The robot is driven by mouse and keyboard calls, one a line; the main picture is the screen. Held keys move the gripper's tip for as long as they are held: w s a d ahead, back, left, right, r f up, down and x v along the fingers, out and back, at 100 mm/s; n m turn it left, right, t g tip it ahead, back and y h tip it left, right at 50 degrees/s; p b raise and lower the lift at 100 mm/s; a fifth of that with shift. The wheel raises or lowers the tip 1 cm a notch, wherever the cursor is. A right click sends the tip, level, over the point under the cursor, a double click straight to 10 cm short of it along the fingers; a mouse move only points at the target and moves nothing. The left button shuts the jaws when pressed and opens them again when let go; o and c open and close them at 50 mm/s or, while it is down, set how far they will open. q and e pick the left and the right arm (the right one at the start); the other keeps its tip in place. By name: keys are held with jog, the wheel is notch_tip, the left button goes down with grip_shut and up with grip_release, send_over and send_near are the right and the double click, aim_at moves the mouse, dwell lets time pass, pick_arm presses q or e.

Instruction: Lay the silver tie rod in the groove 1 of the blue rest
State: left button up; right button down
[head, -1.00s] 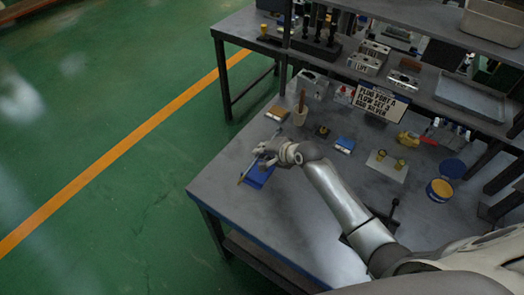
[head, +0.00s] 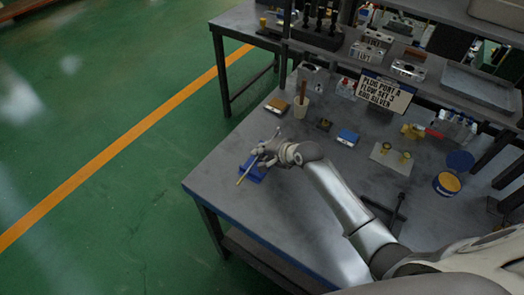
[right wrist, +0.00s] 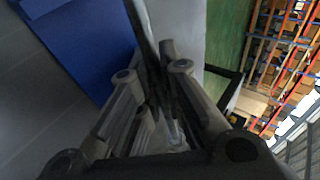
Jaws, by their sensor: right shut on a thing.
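My right gripper (head: 262,156) is shut on the thin silver tie rod (head: 243,178), above or at the blue rest (head: 254,171) near the table's left edge. The rod slants across the rest in the head view, with one end sticking out on each side of the fingers. In the right wrist view the rod (right wrist: 141,25) runs between the fingers, and the blue rest (right wrist: 75,35) is at upper left. The gripper hides part of the rest; I cannot tell whether the rod touches it or which groove is below. My left gripper is not in view.
A sign (head: 384,93) reads "PLUG PORT A, FLOW SET 3, ROD SILVER". The table's front left is clear.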

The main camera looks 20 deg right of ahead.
jog(key=shift+s+a+f+b, duration=0.1)
jog(key=shift+s+f+b, duration=0.15)
jog(key=shift+f, duration=0.4)
jog(key=shift+s+a+f+b, duration=0.1)
jog(key=shift+s+f+b, duration=0.15)
jog(key=shift+f, duration=0.4)
jog(key=c, duration=1.7)
grip_release()
jog(key=shift+w+f, duration=0.15)
jog(key=shift+o, duration=0.2)
jog(key=shift+w+r+p, duration=0.1)
jog(key=shift+r+p, duration=0.55)
jog(key=shift+p, duration=0.2)
jog(key=shift+w+d+r+p, duration=0.1)
jog(key=shift+r+p, duration=0.55)
jog(key=shift+r, duration=0.05)
jog(key=shift+w+d+r+p, duration=0.1)
jog(key=shift+r+p, duration=0.5)
jog(key=shift+r, duration=0.1)
jog(key=shift+r+p, duration=1.35)
jog(key=shift+p, duration=0.15)
jog(key=shift+o, duration=0.5)
jog(key=shift+f, duration=0.1)
